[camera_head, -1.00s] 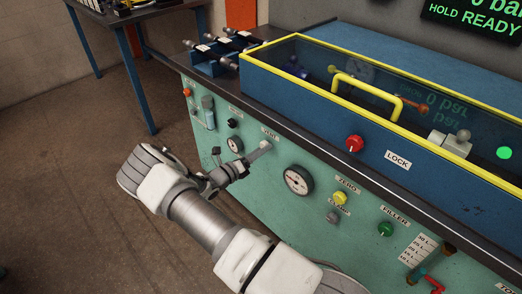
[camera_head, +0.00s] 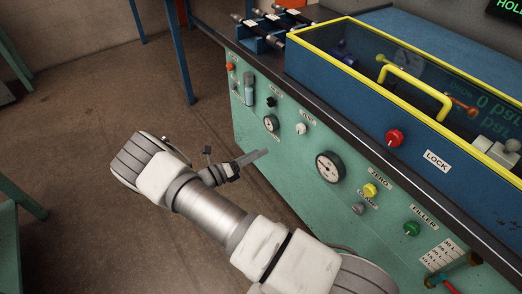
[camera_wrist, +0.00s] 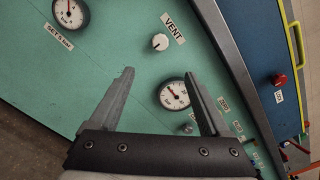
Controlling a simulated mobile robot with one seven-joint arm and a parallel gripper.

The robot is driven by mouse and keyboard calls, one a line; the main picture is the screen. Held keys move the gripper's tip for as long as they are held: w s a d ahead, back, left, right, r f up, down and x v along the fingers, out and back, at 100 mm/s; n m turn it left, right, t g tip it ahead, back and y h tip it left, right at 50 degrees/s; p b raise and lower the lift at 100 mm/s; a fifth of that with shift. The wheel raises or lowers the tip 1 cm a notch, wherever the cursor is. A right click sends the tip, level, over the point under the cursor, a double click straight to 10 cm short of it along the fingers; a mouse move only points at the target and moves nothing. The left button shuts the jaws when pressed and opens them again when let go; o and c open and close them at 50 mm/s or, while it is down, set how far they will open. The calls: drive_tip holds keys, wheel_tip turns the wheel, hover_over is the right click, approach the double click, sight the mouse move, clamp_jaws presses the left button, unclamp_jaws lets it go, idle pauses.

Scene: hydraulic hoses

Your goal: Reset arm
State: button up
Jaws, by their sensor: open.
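My gripper (camera_head: 256,157) is open in front of the green panel, low and left of the white VENT knob (camera_head: 301,128). In the wrist view my gripper (camera_wrist: 159,73) shows two grey fingers spread apart with nothing between them. The VENT knob (camera_wrist: 160,41) lies beyond the fingertips, apart from them. A round gauge (camera_wrist: 174,93) is partly covered by the right finger. My arm reaches in from the bottom of the head view.
A yellow-edged clear cover (camera_head: 330,50) tops the bench. Open floor (camera_head: 90,110) lies left.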

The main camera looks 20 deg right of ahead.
idle(0.4)
drive_tip(key=s+d+r+m+g+y+p, duration=0.25)
drive_tip(key=s+r+m+g+y, duration=0.2)
drive_tip(key=r+m, duration=0.65)
drive_tip(key=s+d+r+m+g+y+p, duration=0.25)
drive_tip(key=s+r+m+y, duration=0.3)
drive_tip(key=r, duration=0.85)
drive_tip(key=s+a+r+m+t+y+p, duration=0.2)
drive_tip(key=s+r+m+t+y+p, duration=0.1)
drive_tip(key=s+r+m, duration=0.4)
drive_tip(key=s+a+r+m+t+y+p, duration=0.2)
drive_tip(key=s+r+m+t+y+p, duration=0.1)
drive_tip(key=s+r+m, duration=0.4)
drive_tip(key=shift+s+a+r+m+y+p, duration=0.45)
drive_tip(key=shift+s+r, duration=1)
drive_tip(key=shift+r, duration=1.8)
